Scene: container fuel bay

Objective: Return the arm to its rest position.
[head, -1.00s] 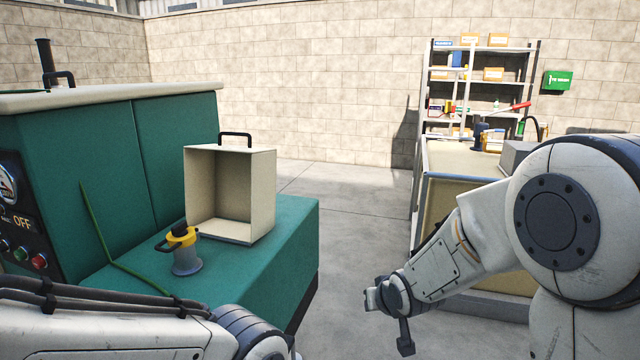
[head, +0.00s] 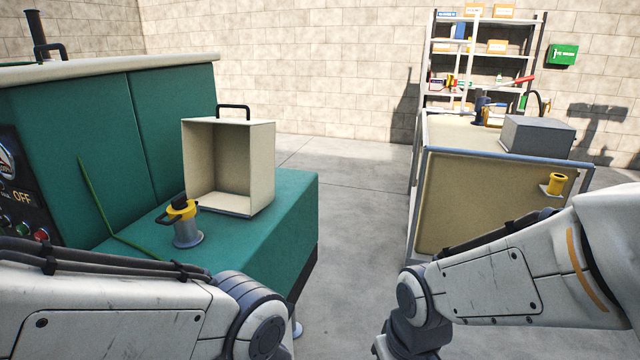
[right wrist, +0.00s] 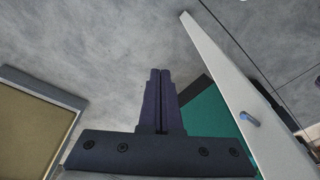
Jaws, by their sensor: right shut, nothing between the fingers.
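My right arm reaches in from the right in the head view, bent downward. Its gripper is below the head view's lower edge. In the right wrist view the right gripper (right wrist: 160,75) is shut and empty, its two dark fingers together over the grey concrete floor (right wrist: 90,50). It touches nothing there. My left arm lies across the lower left of the head view, and its gripper is out of frame.
The green machine (head: 165,140) stands left, with an open beige box (head: 230,170) and a yellow-collared filler neck (head: 187,230) on its ledge. A workbench (head: 480,200) with a grey box (head: 538,137) stands right. Floor between is clear. Shelves (head: 485,50) stand behind.

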